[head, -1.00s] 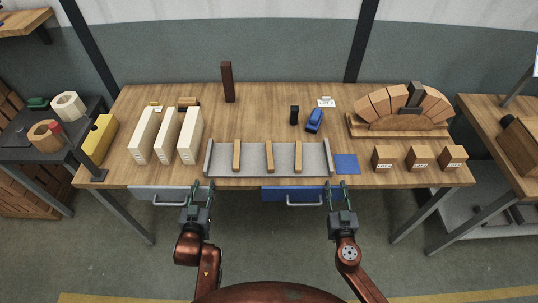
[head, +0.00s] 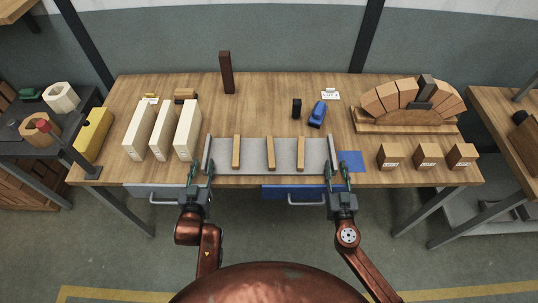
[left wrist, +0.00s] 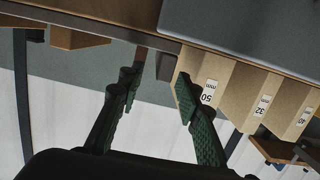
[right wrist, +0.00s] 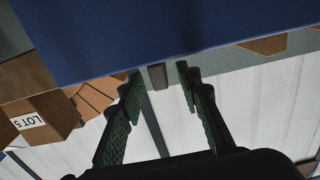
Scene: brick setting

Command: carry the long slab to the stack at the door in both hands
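A long grey slab (head: 254,153) with a raised lip at each short end lies along the table's front edge. Three wooden strips lie across it, such as the middle strip (head: 270,153). My left gripper (head: 202,167) is at the slab's front left corner, and my right gripper (head: 337,168) is at its front right corner. In the left wrist view the fingers (left wrist: 161,68) stand apart, and in the right wrist view the fingers (right wrist: 158,72) also stand apart. I cannot tell whether either gripper touches the slab. No stack or door is recognisable.
Several cream blocks (head: 163,132) stand left of the slab. A blue mat (head: 351,161) and small wooden blocks (head: 427,155) lie to its right. Behind are a dark upright post (head: 226,73), a blue tool (head: 317,114) and a brick arch (head: 408,104). Side benches flank the table.

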